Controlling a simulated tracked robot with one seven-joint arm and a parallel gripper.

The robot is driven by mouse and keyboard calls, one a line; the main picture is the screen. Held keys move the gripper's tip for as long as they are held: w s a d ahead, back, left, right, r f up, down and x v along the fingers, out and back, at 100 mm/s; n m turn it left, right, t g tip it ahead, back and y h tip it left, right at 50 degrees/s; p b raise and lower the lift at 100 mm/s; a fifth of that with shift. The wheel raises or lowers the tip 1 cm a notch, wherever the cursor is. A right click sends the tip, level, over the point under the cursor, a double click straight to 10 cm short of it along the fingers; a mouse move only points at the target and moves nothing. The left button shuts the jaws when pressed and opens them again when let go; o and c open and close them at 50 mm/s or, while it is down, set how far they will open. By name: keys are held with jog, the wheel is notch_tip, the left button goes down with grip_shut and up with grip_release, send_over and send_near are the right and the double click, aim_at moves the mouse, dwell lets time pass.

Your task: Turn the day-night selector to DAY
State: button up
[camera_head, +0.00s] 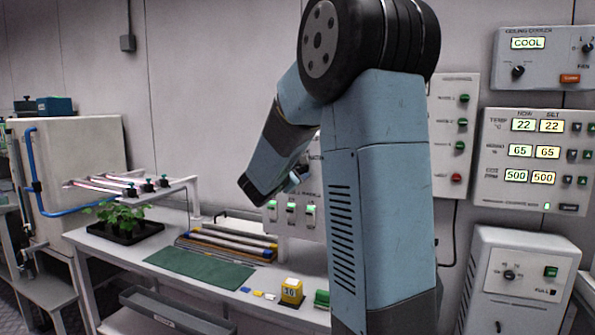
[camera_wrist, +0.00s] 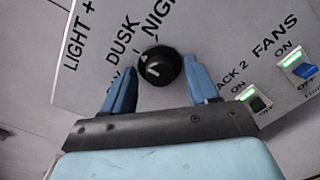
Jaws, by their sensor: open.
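The day-night selector is a round black knob (camera_wrist: 158,66) on a pale panel (camera_wrist: 210,40), seen in the wrist view. The words DUSK and NIGHT are printed beside it. A further label at its lower left is mostly hidden by my left finger. A short white mark shows on the knob, but I cannot tell surely which label it points to. My gripper (camera_wrist: 160,88) is open, with one blue finger on each side of the knob and gaps showing between. In the head view my gripper (camera_head: 293,183) is at the panel, and the selector is hidden behind my arm.
Lit rocker switches (camera_wrist: 296,62) for the fans and rack 2 sit close to the right finger. Control boxes (camera_head: 535,160) hang at right.

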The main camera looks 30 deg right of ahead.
jog(key=shift+c, duration=0.4)
jog(key=shift+s, duration=0.1)
jog(key=c, duration=1)
jog(key=shift+o, duration=0.2)
jog(key=shift+d+r, duration=0.1)
jog(key=shift+n, duration=0.3)
jog(key=n, duration=0.9)
jog(key=shift+r+t, duration=0.15)
jog(key=shift+t, duration=0.15)
jog(key=shift+n, duration=0.4)
